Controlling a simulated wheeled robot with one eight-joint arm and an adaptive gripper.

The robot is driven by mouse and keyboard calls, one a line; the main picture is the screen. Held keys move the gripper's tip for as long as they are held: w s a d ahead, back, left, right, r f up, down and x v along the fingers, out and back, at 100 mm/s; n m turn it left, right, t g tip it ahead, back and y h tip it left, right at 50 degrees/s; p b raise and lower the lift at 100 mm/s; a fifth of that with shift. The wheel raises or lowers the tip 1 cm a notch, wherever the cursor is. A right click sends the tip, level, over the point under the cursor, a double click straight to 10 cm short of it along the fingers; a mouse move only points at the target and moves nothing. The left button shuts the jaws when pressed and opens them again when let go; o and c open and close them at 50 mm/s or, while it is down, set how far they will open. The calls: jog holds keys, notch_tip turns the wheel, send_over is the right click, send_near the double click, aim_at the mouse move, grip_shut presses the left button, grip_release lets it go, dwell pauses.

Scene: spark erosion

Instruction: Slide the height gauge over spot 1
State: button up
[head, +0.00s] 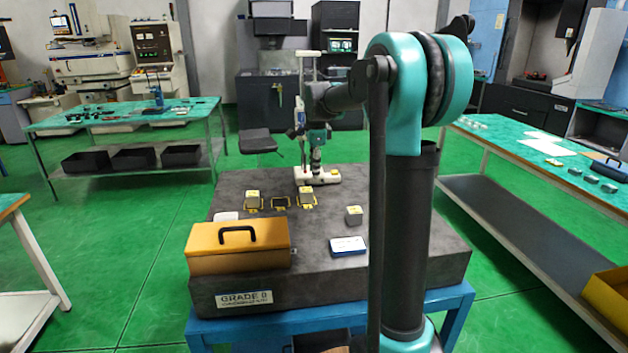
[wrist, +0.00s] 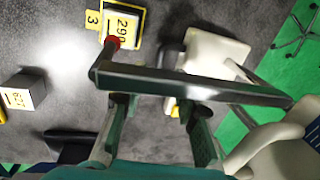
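The height gauge stands upright at the back of the dark granite plate (head: 400,262), with a white base (head: 328,177) and a tall column (head: 302,85). The base also shows in the wrist view (wrist: 215,55), with a dark bar (wrist: 200,85) crossing above my fingers. My gripper (head: 316,158) is low over the base; in the wrist view its fingers (wrist: 157,108) are apart. Contact with the gauge is unclear. Three yellow-framed spots lie in front: left (head: 247,208), middle (head: 281,203), right (head: 300,205). Their numbers are unreadable in the head view; a frame marked 3 (wrist: 93,19) shows in the wrist view.
Grey blocks stand on the left spot (head: 253,196) and right spot (head: 307,193); the middle looks empty.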

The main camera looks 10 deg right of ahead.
aim_at(314, 185)
jog(key=shift+w+f, duration=0.2)
jog(key=shift+f, duration=1)
jog(key=shift+w+f, duration=0.2)
jog(key=shift+f, duration=0.95)
grip_shut()
